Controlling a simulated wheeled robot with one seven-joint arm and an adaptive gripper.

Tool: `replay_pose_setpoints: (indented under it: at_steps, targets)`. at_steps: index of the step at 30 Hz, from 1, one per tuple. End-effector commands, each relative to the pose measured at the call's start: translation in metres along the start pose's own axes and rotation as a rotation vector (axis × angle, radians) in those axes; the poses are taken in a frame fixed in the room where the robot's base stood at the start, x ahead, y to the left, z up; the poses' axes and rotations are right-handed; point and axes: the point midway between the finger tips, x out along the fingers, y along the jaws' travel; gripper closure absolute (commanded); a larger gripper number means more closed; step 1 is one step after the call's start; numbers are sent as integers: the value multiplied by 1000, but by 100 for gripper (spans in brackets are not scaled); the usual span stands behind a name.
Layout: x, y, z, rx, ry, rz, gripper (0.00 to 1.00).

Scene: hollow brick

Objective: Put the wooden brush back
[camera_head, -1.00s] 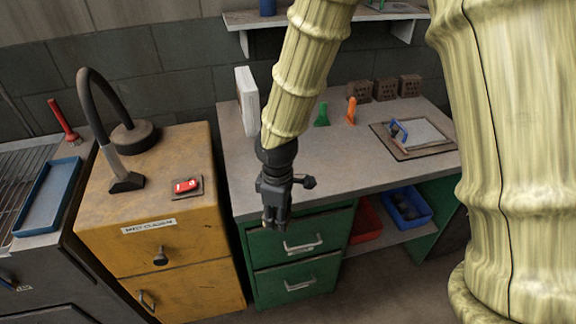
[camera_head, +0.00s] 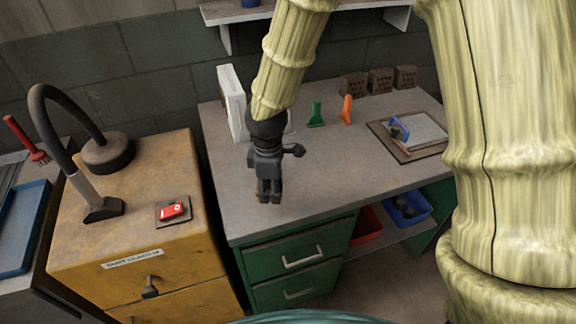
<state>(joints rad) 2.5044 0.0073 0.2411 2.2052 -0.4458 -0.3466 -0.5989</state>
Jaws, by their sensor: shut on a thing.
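My gripper (camera_head: 268,197) is dark grey and hangs pointing down over the front left part of the grey workbench (camera_head: 225,190). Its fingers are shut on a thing. Only a small brownish bit, seemingly the wooden brush (camera_head: 258,198), shows at the fingertips; the fingers hide most of it. I cannot tell whether it touches the bench top. No other wooden brush is clear in view.
On the bench stand a white box (camera_head: 232,103), a green tool (camera_head: 316,115), an orange tool (camera_head: 347,109), hollow bricks (camera_head: 380,80) and a board with a blue-handled tool (camera_head: 398,130). A yellow cabinet (camera_head: 125,235) with a red switch (camera_head: 173,211) stands left.

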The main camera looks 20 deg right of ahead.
Motion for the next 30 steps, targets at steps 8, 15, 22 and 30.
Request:
replay_pose_setpoints:
  at_steps: [8,15,22,30]
  targets:
    - [3,54,17,0,1,-1,100]
    - [8,97,33,-1,0,0,100]
    - [11,116,40,0,0,0,100]
    - [26,116,41,0,-2,-2,100]
